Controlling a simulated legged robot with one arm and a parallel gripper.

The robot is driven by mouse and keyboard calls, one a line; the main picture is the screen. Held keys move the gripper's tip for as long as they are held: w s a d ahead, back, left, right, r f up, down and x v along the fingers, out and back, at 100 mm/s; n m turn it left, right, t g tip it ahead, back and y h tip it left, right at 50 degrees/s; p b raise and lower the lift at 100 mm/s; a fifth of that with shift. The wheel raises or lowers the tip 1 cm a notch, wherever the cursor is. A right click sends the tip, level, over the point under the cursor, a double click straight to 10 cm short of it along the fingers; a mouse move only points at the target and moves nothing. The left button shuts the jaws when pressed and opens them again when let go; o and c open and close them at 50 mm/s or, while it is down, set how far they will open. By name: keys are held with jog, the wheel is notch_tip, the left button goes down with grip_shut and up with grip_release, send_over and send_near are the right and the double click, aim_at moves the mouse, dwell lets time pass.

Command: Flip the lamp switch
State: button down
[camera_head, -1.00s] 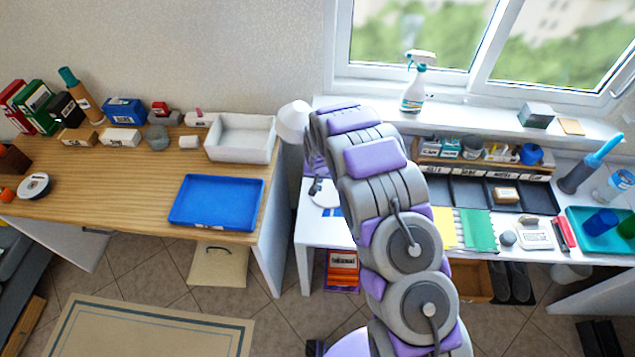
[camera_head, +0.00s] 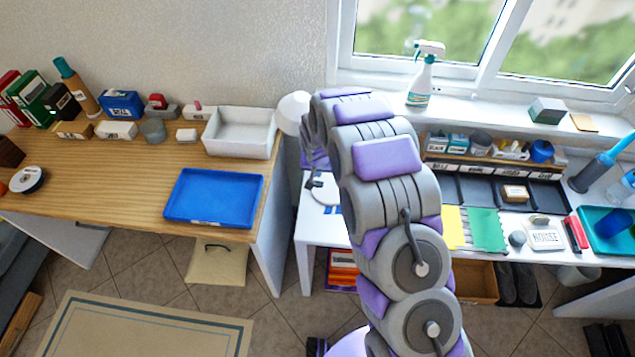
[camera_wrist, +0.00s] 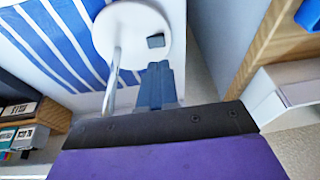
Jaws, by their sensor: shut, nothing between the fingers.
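The lamp's white shade (camera_head: 292,112) shows just left of my arm in the head view, and part of its round white base (camera_head: 324,192) shows on the white table below. In the wrist view the lamp base (camera_wrist: 125,30) is a white disc with a metal pole (camera_wrist: 112,75) and a small dark switch (camera_wrist: 156,41). My gripper (camera_wrist: 157,68) is shut and empty, its tips at the base's edge just below the switch in the picture. I cannot tell whether they touch the base.
A blue-striped cloth or mat (camera_wrist: 50,45) lies beside the base. The wooden desk (camera_head: 110,180), with a blue tray (camera_head: 215,197) and white bin (camera_head: 240,133), stands left. A spray bottle (camera_head: 420,85) stands on the sill. Organizers and cards crowd the right table.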

aim_at(319, 184)
dwell(0.3)
jog(key=b+x, duration=0.1)
jog(key=x, duration=0.8)
jog(key=shift+w+a+f+b, duration=0.1)
jog(key=shift+w+f+b, duration=0.05)
jog(key=shift+f+b, duration=0.25)
